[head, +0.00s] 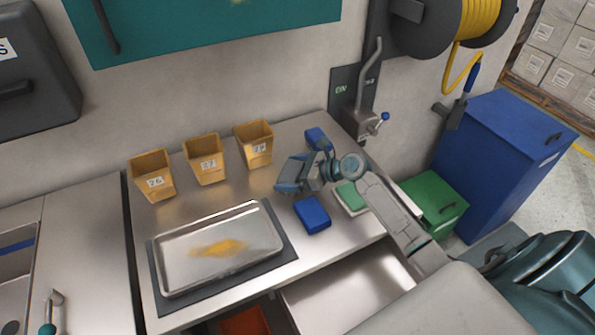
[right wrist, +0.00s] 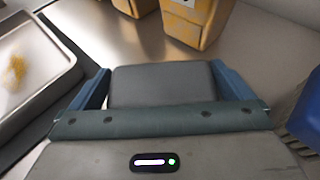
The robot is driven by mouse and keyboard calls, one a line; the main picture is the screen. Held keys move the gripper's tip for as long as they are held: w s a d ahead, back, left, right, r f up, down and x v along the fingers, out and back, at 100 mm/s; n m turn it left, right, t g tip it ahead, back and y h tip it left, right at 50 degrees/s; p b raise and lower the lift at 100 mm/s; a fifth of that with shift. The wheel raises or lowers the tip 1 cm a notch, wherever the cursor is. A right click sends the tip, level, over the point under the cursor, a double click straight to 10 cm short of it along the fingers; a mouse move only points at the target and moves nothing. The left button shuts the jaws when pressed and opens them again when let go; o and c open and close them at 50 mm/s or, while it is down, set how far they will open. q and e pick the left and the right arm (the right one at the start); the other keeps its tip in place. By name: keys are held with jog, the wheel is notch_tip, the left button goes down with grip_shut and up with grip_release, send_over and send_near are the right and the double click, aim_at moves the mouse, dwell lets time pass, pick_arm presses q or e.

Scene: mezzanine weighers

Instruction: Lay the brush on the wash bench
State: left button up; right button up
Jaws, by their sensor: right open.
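My right gripper (head: 285,187) is open above the back right of the steel bench, between the bins and a blue block (head: 312,215). In the right wrist view its two blue fingers (right wrist: 160,85) stand apart, with a dark grey flat shape between them; I cannot tell what that is. A second blue thing (head: 318,138) lies at the back of the bench. A blue thing (right wrist: 308,118) with bristle-like ridges shows at the right edge of the wrist view, beside the gripper; it looks like the brush. The left bench (head: 85,255) has a sink (head: 14,262); it may be the wash bench.
A steel tray (head: 180,277) with yellow powder lies on a dark mat. Three yellow bins, 26 (head: 153,175), 27 (head: 204,158) and 29 (head: 254,143), stand along the back. A green-topped pad (head: 351,197) lies at right. An open drawer (head: 345,290) juts out in front.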

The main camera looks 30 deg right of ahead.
jog(key=b+v, duration=0.2)
jog(key=v, duration=0.8)
jog(key=shift+s+d+r, duration=0.1)
jog(key=shift+d, duration=0.05)
jog(key=shift+v, duration=0.8)
jog(key=shift+r, duration=0.1)
